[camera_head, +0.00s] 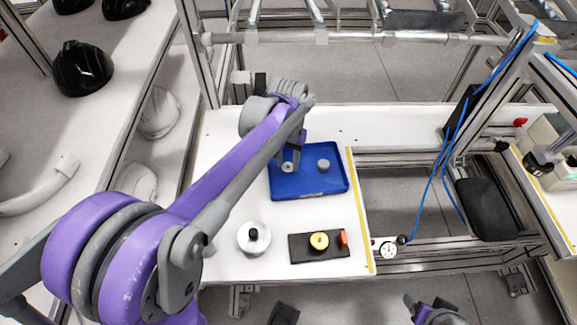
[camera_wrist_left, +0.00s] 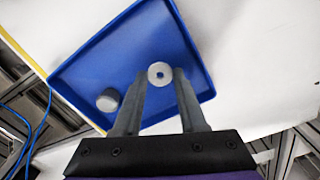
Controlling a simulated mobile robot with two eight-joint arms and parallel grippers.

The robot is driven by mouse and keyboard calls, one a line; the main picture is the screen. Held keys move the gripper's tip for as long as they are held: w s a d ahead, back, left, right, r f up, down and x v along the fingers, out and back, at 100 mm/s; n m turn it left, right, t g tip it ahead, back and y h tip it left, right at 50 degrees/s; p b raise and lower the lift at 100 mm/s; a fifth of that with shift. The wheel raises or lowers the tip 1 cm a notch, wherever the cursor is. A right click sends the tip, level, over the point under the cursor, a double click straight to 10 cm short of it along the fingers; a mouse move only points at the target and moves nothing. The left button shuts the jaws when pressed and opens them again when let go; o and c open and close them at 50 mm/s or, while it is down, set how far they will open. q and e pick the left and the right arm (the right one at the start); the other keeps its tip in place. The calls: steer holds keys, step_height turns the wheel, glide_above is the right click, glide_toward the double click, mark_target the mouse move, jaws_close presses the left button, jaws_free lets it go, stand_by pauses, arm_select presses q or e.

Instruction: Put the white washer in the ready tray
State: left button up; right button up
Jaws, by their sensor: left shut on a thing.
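The white washer (camera_wrist_left: 160,74), a small pale ring with a hole, is between the fingertips of my left gripper (camera_wrist_left: 158,82) in the left wrist view. The gripper is shut on it, over the blue tray (camera_wrist_left: 100,55). In the head view the washer (camera_head: 288,168) shows below my left gripper (camera_head: 291,160), within the left part of the blue tray (camera_head: 315,190). I cannot tell whether the washer touches the tray floor. My right gripper (camera_head: 430,311) is partly in view at the bottom edge, away from the table; its jaws are unclear.
A grey cylinder (camera_head: 323,165) stands in the tray, right of the washer. In front are a white disc with a black knob (camera_head: 254,238) and a dark plate (camera_head: 303,256) bearing a yellow round part (camera_head: 319,240) and an orange-red piece (camera_head: 343,238). Blue cables (camera_head: 443,160) hang at right.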

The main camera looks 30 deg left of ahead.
arm_select(q)
steer(key=shift+f, duration=1.2)
steer(key=shift+f, duration=0.1)
steer(key=o, duration=0.9)
steer(key=shift+r, duration=0.5)
step_height(320, 180, up, 11)
steer(key=shift+r+p, duration=0.15)
steer(key=shift+p, duration=0.45)
